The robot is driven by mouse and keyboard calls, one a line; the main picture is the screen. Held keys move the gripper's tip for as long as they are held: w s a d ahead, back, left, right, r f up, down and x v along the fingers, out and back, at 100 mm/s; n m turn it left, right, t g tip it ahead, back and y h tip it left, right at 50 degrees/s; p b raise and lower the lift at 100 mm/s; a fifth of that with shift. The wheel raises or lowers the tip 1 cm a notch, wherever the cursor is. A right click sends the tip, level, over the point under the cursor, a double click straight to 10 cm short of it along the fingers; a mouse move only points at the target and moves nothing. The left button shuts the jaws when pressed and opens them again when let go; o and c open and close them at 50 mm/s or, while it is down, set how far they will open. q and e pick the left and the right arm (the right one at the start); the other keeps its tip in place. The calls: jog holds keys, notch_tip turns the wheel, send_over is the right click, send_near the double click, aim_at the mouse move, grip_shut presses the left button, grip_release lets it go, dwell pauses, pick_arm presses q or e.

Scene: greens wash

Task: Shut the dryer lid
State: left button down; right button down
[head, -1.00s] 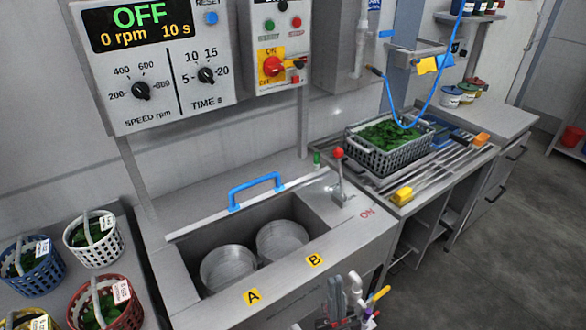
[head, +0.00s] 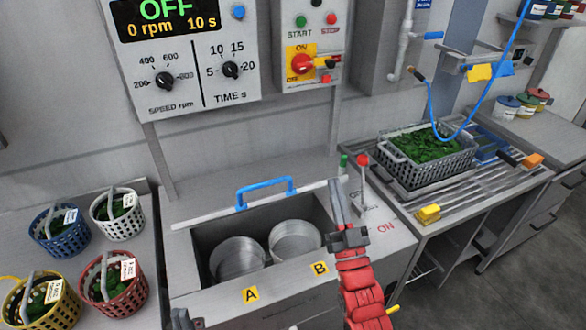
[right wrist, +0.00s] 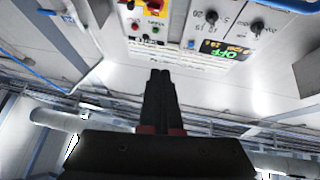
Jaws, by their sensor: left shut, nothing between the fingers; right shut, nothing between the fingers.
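The dryer (head: 225,306) stands open, with two metal drums (head: 238,258) showing in its well above yellow labels A and B. The lid's blue handle (head: 265,188) is at the back edge of the opening, above a thin pale lid edge (head: 215,217). My right gripper (head: 335,186) is raised in front of the dryer's right side, apart from the handle, fingers pointing up. Its fingers are shut and empty in the right wrist view (right wrist: 161,76). Only a dark bit of my left gripper (head: 182,318) shows at the bottom edge; the handle is well above it.
A red-knobbed lever (head: 363,175) stands right of the opening, close behind my right gripper. Baskets of greens (head: 112,283) stand at the left. A grey crate of greens (head: 425,165) sits on the right-hand drain counter. The control panel (head: 185,55) reads OFF, 0 rpm.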

jog(key=w+a+r+n+g+y+p, duration=0.1)
jog(key=w+a+r+g, duration=0.1)
jog(key=a+g, duration=0.1)
jog(key=n+g+y+p, duration=0.1)
jog(key=g+p, duration=0.2)
jog(key=g, duration=0.1)
send_over(288, 195)
jog(key=f, duration=0.3)
jog(key=shift+w+a+f, duration=0.1)
jog(key=shift+w+f, duration=0.15)
jog(key=shift+w, duration=0.15)
jog(key=shift+s+f+p, duration=0.4)
jog(key=shift+s+f, duration=0.1)
jog(key=shift+f, duration=0.1)
jog(key=shift+w, duration=0.1)
